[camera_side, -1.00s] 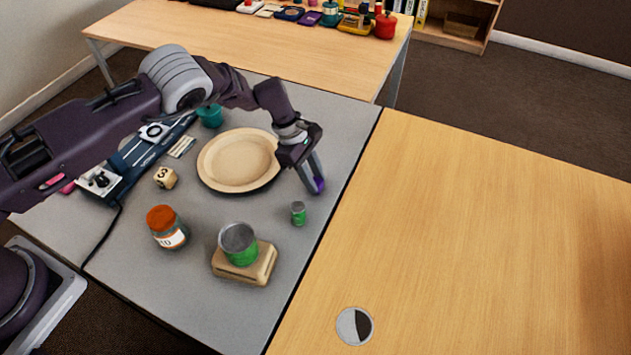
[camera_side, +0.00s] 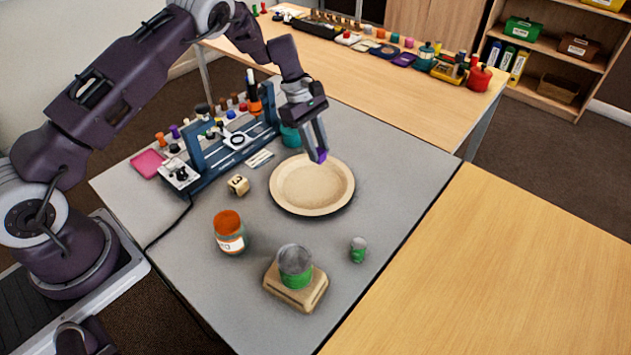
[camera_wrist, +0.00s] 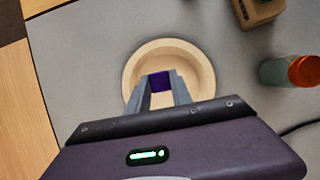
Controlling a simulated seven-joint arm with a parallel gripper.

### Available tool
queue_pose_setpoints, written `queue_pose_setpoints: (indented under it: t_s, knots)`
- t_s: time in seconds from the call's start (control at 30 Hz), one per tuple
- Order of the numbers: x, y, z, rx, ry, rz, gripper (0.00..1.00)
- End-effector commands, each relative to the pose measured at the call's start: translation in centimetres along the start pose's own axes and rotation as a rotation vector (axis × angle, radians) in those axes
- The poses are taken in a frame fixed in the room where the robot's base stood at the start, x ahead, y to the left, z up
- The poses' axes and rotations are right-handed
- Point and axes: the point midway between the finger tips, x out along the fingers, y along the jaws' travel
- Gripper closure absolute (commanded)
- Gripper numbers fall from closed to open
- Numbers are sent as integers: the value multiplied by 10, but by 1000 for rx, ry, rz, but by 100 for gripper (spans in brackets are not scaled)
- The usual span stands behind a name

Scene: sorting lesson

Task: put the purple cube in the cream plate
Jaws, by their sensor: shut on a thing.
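The purple cube (camera_side: 320,157) is held between the fingertips of my gripper (camera_side: 318,150), which is shut on it. In the side view the cube shows over the cream plate (camera_side: 308,190), towards its far side. The plate is round and shallow, lies flat on the grey table, and looks empty. In the wrist view the purple cube (camera_wrist: 160,80) sits between the fingers of my gripper (camera_wrist: 159,88), with the cream plate (camera_wrist: 203,62) below and around it. The fingers hide part of the plate. The exact height of the cube above it is hard to tell.
A numbered die (camera_side: 238,185) and an orange-lidded jar (camera_side: 229,236) stand left of the plate. A green can (camera_side: 295,268) on a wooden block and a small green can (camera_side: 358,250) are nearer. A blue rack (camera_side: 215,150) and a teal pot (camera_side: 290,136) stand behind.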

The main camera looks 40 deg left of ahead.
Motion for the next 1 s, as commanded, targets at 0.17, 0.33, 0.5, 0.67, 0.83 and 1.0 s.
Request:
queue_pose_setpoints:
  t_s: [0.17,0.33,0.5,0.67,0.83,1.0]
  knots:
    - [12,-5,-26,-5,-3,-3,100]
    - [45,-5,-39,-2,-2,-2,100]
    - [67,-5,-48,-2,-1,-2,100]
    - [86,-4,-55,-2,-2,0,100]
    - [85,-4,-55,-2,-2,1,100]
    - [88,-4,-56,-2,-2,1,62]
